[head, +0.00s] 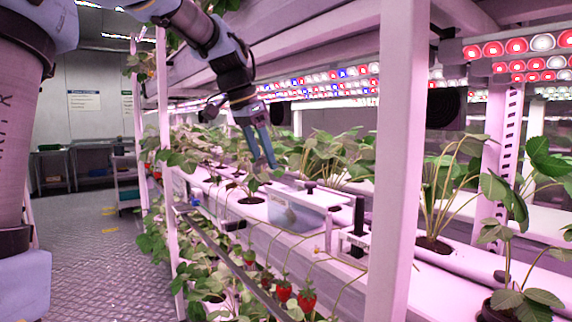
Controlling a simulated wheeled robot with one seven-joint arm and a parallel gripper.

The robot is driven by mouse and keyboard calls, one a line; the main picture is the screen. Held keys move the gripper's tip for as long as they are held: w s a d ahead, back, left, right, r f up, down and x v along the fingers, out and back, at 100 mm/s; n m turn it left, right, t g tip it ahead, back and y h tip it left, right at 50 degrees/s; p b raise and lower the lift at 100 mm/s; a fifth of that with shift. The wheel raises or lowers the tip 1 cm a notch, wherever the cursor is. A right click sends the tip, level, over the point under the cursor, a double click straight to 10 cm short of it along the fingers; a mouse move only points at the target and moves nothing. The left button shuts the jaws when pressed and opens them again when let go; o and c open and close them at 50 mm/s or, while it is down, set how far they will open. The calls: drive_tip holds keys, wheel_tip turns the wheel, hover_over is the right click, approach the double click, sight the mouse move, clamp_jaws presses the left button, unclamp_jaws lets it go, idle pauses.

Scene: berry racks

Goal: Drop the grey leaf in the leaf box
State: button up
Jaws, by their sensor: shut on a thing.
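My gripper (266,162) hangs from the upper middle with its blue fingers pointing down among the plants. It is shut on a thin thing, which I take for the grey leaf; the leaf is too small and blended with the foliage behind to make out clearly. A clear-walled box (312,221), which looks like the leaf box, sits on the white rack ledge below and a little right of the fingertips. A dull greyish patch shows through its front wall; I cannot tell what it is. The fingertips are above the box's level, apart from it.
A pale rack post (392,160) stands right of the box. A black-and-white fixture (357,235) is beside the box. Strawberry plants (325,155) crowd behind, and red berries (307,299) hang below the ledge. The aisle floor (105,262) at left is clear.

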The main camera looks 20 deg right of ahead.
drive_tip(key=w+d+f+p, duration=0.1)
drive_tip(key=d+f+p, duration=0.1)
drive_tip(key=d, duration=0.4)
drive_tip(key=shift+f, duration=0.75)
drive_tip(key=shift+f, duration=0.45)
drive_tip(key=o, duration=1.3)
drive_tip(key=shift+c, duration=0.2)
